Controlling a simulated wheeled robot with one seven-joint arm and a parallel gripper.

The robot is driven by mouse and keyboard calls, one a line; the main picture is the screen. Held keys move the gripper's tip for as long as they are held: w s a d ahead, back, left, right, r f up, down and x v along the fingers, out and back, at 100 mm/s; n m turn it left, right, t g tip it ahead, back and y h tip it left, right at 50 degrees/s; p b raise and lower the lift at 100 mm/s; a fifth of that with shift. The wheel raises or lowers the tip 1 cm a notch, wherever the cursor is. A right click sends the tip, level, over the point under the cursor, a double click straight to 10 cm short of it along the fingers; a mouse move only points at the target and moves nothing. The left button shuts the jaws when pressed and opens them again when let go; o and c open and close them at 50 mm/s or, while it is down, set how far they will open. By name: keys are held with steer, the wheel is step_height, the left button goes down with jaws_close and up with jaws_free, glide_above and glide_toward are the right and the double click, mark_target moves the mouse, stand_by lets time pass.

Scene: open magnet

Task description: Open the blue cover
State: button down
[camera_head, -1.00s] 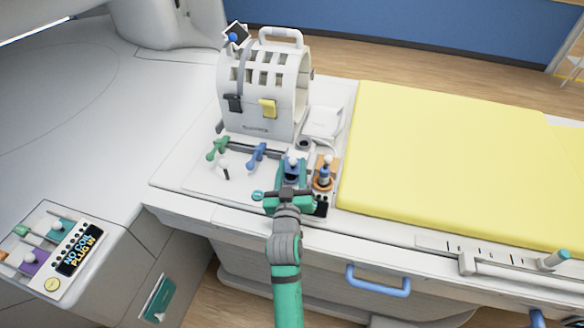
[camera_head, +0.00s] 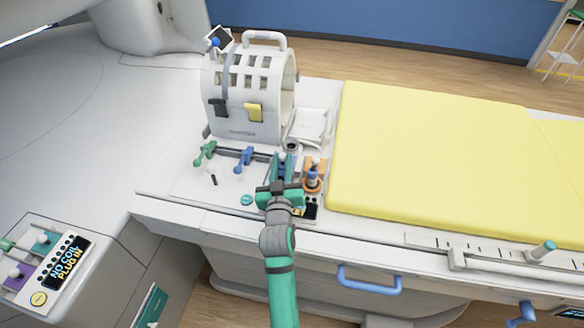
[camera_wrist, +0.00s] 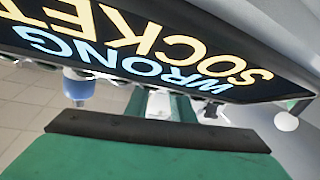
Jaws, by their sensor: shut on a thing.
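The blue cover (camera_head: 281,165) is in the teal fitting on the white tray, just beyond my gripper in the head view. Its lower part is hidden by my gripper. My gripper (camera_head: 280,192) is at the near side of this fitting and is shut; the contact itself is hidden. In the wrist view my gripper's dark edge (camera_wrist: 155,130) and green body fill the bottom. Two teal upright strips show beyond it, and the fingertips cannot be made out.
A dark display reading "WRONG SOCKET" (camera_wrist: 150,45) crosses the wrist view close by. An orange fitting (camera_head: 313,182) stands right of my gripper. Green (camera_head: 204,153) and blue (camera_head: 244,158) handles lie left. A white coil housing (camera_head: 245,105) stands behind; a yellow mattress (camera_head: 430,150) lies right.

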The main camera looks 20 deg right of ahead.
steer(key=shift+w, duration=0.15)
steer(key=c, duration=1.5)
jaws_free()
steer(key=shift+c, duration=0.2)
steer(key=v, duration=1)
steer(key=shift+s+a, duration=0.1)
steer(key=shift+s, duration=0.3)
steer(key=shift+w, duration=0.1)
